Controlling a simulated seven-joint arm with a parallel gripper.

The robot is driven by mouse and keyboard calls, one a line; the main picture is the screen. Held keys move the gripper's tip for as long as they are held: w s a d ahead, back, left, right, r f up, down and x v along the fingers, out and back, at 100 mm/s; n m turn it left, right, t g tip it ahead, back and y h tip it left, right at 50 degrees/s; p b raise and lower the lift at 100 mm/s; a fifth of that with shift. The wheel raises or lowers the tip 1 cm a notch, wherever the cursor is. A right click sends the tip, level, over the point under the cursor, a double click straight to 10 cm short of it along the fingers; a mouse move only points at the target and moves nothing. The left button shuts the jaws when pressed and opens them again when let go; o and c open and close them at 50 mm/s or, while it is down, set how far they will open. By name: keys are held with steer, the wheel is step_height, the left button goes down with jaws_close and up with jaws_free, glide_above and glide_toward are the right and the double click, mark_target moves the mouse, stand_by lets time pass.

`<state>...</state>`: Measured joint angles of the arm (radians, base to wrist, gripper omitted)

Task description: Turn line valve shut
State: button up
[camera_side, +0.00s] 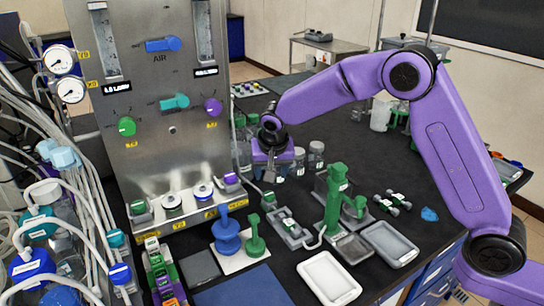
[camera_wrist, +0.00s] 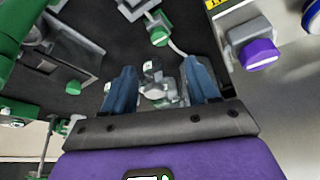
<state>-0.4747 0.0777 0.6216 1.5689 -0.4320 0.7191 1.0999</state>
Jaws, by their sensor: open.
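My purple gripper (camera_side: 272,172) hangs over the black bench, just right of the steel panel. Its two blue-grey fingers stand apart in the wrist view (camera_wrist: 161,84). Small grey and white fittings (camera_wrist: 152,72) show in the gap between the fingers; I cannot tell their distance or whether they touch. Beyond them a pale tube leads to a green-ended fitting (camera_wrist: 158,36). The panel carries a blue handle (camera_side: 163,44) under which AIR is printed, a teal handle (camera_side: 175,102), a green knob (camera_side: 127,126) and a purple knob (camera_side: 212,107). I cannot tell which part is the line valve.
A row of capped ports (camera_side: 172,201) lines the panel's foot; a purple-faced one (camera_wrist: 258,54) shows close on the right in the wrist view. A green stand (camera_side: 335,200), lidded jars (camera_side: 316,156) and a white tray (camera_side: 329,279) stand near. Many tubes crowd the left.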

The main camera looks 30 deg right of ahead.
steer(key=d+v, duration=0.1)
steer(key=v, duration=0.5)
steer(key=shift+a, duration=0.5)
steer(key=shift+s, duration=0.1)
